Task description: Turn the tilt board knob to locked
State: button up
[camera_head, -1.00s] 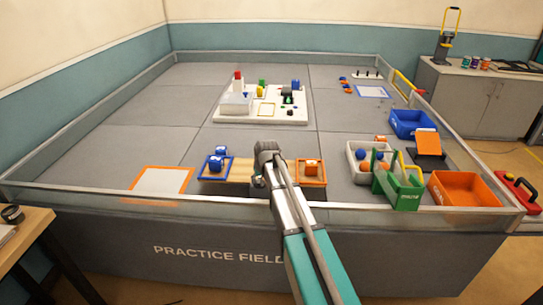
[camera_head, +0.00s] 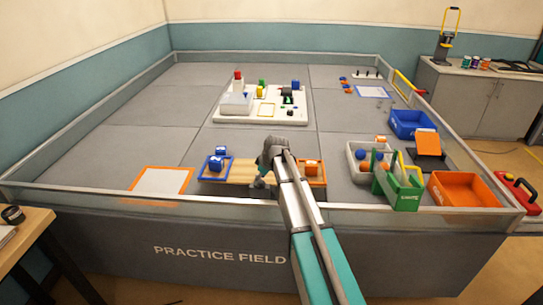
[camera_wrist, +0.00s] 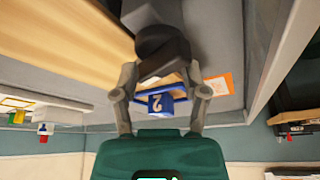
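The tilt board is a wooden plank (camera_head: 240,172) at the front of the practice field. A blue tray (camera_head: 213,175) is at its left end and an orange tray (camera_head: 314,181) at its right end. My gripper (camera_head: 265,165) is over the right half of the plank and hides part of it. In the wrist view the plank (camera_wrist: 70,30) runs along the upper left. A dark, round-topped piece with a bar, seemingly the knob (camera_wrist: 162,48), sits between my two grey fingers (camera_wrist: 161,72). I cannot tell whether they press on it. The knob is hidden in the head view.
A green carrier (camera_head: 405,193), a white bin and an orange bin (camera_head: 465,190) stand to the right. A low clear wall edges the field's front.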

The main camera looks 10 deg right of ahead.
aim_at(265, 187)
jog(key=p+v, duration=1.1)
jog(key=v, duration=0.2)
jog(key=shift+r+p, duration=0.35)
dwell(0.4)
jog(key=w+a+m+g+h, duration=0.1)
jog(key=m, duration=0.1)
jog(key=w+a+m+g+h+p, duration=0.1)
jog(key=m, duration=0.2)
jog(key=w+a+r+m+g+h+p, duration=0.1)
jog(key=w+m, duration=0.1)
jog(key=m, duration=0.1)
jog(key=shift+a, duration=0.4)
jog(key=shift+f, duration=0.2)
notch_tip(265, 187, down, 14)
jog(key=b, duration=1.3)
jog(key=shift+r, duration=0.25)
jog(key=shift+c, duration=0.2)
